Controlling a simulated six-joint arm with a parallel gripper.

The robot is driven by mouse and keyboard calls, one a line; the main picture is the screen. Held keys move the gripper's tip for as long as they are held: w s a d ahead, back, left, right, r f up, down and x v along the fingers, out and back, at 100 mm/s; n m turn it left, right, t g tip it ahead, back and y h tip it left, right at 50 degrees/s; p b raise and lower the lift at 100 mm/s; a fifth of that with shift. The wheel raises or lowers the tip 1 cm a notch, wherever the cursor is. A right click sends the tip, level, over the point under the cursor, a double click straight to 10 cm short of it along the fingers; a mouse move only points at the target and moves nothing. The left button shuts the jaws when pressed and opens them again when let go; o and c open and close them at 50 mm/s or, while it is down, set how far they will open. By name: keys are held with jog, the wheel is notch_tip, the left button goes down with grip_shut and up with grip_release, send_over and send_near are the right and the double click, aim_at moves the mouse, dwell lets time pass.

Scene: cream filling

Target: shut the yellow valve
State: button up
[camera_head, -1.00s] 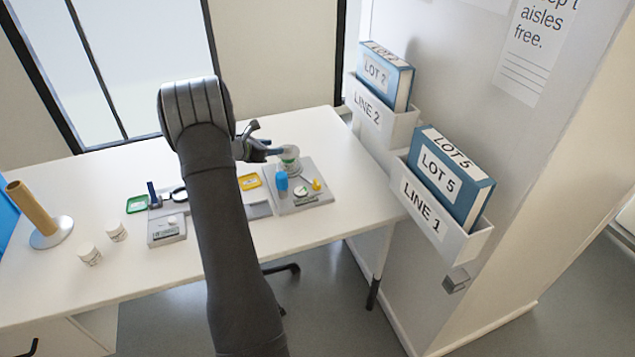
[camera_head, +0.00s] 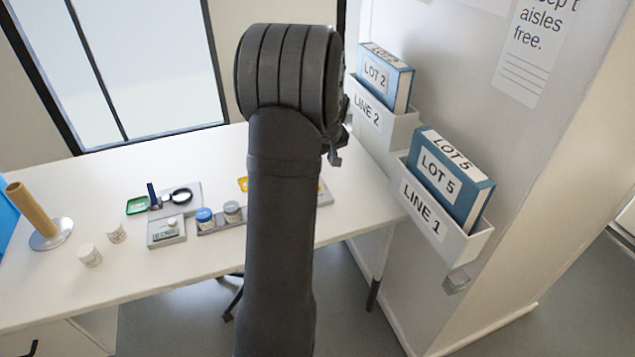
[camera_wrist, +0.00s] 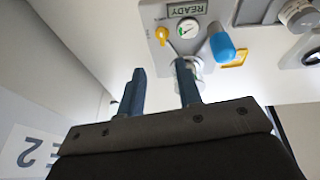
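The yellow valve (camera_wrist: 161,35) sits on the grey station plate (camera_wrist: 150,12) in the wrist view, left of a round gauge (camera_wrist: 187,28). In the head view my arm hides the valve. My gripper (camera_wrist: 161,88) is open with nothing between its fingers, apart from the valve. In the head view it shows partly (camera_head: 336,150) behind my arm, right of the station. A blue capped part (camera_wrist: 222,46) stands right of the gauge. A pale jar (camera_wrist: 196,66) is partly hidden behind the right finger.
A READY sign (camera_wrist: 186,9) lies by the gauge and a yellow tray (camera_wrist: 238,58) lies beside the station. A blue-lidded jar (camera_head: 204,216) and a grey-lidded jar (camera_head: 232,210) stand left of my arm. The wall holder LINE 2 (camera_head: 385,122) is close to my gripper.

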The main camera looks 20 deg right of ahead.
jog(key=shift+m+t+y, duration=0.3)
jog(key=shift+m, duration=0.4)
jog(key=x, duration=1.6)
jog(key=shift+w+d+r, duration=0.1)
jog(key=shift+w+d, duration=0.15)
jog(key=shift+d, duration=0.05)
grip_shut()
